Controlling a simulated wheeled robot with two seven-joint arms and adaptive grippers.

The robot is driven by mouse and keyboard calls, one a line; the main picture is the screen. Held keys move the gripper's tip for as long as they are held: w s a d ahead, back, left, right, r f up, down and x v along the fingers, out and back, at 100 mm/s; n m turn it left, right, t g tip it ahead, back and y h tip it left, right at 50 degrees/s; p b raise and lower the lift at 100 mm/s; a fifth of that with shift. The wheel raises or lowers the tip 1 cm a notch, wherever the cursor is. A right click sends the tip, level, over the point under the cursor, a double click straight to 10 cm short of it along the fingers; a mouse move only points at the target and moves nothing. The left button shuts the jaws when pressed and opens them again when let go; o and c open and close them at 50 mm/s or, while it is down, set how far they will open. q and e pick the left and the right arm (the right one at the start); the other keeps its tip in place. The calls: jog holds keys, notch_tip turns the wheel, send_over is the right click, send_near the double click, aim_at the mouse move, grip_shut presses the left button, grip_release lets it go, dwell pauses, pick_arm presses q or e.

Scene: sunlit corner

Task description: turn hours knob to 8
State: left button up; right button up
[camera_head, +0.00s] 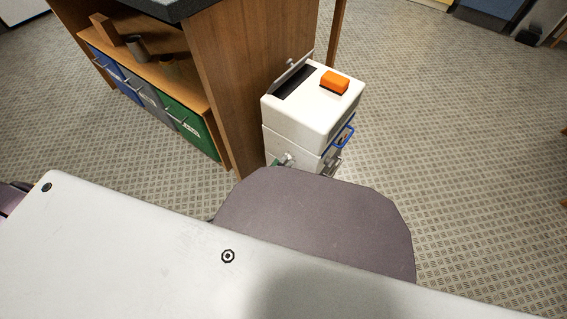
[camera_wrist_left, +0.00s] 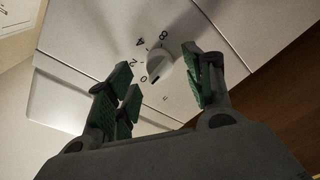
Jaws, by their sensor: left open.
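The hours knob (camera_wrist_left: 160,64) is a small pale knob on a light panel in the left wrist view. Printed figures, including 0, 2, 4 and 8, ring it. In the head view a small part of my left gripper (camera_head: 283,160) shows at the front of the white appliance (camera_head: 292,118). The knob cannot be made out there. My right gripper is in neither view.
An orange block (camera_head: 335,80) sits on top of the appliance, beside a dark slot with a raised flap. A wooden cabinet (camera_head: 240,70) with coloured bins stands close on the left. Open floor (camera_head: 450,130) lies to the right.

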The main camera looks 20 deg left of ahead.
pick_arm(q)
jog(key=shift+x, duration=0.85)
jog(key=shift+c, duration=0.8)
jog(key=c, duration=0.8)
jog(key=shift+c, duration=0.2)
